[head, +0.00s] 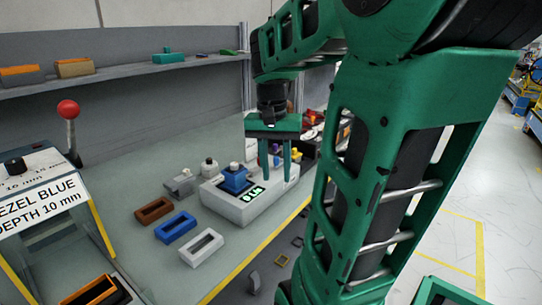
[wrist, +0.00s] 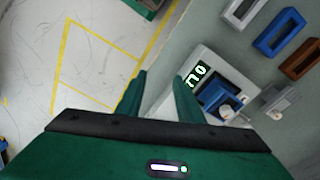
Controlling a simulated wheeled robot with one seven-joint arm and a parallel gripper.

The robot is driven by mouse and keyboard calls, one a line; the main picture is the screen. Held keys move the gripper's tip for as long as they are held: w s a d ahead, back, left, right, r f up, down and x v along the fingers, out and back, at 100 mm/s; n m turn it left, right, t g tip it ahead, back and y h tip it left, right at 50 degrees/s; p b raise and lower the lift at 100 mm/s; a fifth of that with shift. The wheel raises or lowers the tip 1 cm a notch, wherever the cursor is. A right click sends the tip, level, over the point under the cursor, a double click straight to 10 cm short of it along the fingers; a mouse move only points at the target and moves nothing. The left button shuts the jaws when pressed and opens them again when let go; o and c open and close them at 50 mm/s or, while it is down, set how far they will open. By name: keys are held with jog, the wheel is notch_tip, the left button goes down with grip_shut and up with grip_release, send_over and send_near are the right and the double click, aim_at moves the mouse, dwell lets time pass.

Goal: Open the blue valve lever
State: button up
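A blue block with a pale knob on top (head: 235,178) sits on a white device with a lit green display (head: 246,211). I cannot make out a distinct blue valve lever; this block may be the valve. In the wrist view the blue block (wrist: 222,99) is right of the fingers, beside the display on the white device (wrist: 207,62). My gripper (head: 275,162) points down with its fingers apart, at the right end of the device and right of the blue block. Nothing shows between the fingers in the wrist view (wrist: 160,82). Whether the fingertips touch the device is unclear.
Brown (head: 154,210), blue (head: 176,227) and white (head: 202,248) rectangular frames lie left of the device. A grey knobbed part (head: 180,184) stands beside it. A red-ball lever (head: 69,112) and a bezel sign (head: 45,199) are at left. The yellow-striped table edge runs in front.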

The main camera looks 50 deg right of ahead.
aim_at(276, 157)
jog(key=w+d+r+m, duration=0.3)
jog(key=w+d+m, duration=0.1)
jog(key=w+d, duration=0.25)
jog(key=w+d+r+m, duration=0.4)
jog(key=w+d, duration=0.1)
jog(key=d, duration=0.2)
jog(key=shift+y, duration=0.3)
jog(key=f, duration=1.1)
jog(key=shift+s+f, duration=0.1)
jog(key=shift+s, duration=0.1)
grip_shut()
jog(key=shift+a, duration=0.3)
jog(key=shift+d, duration=0.15)
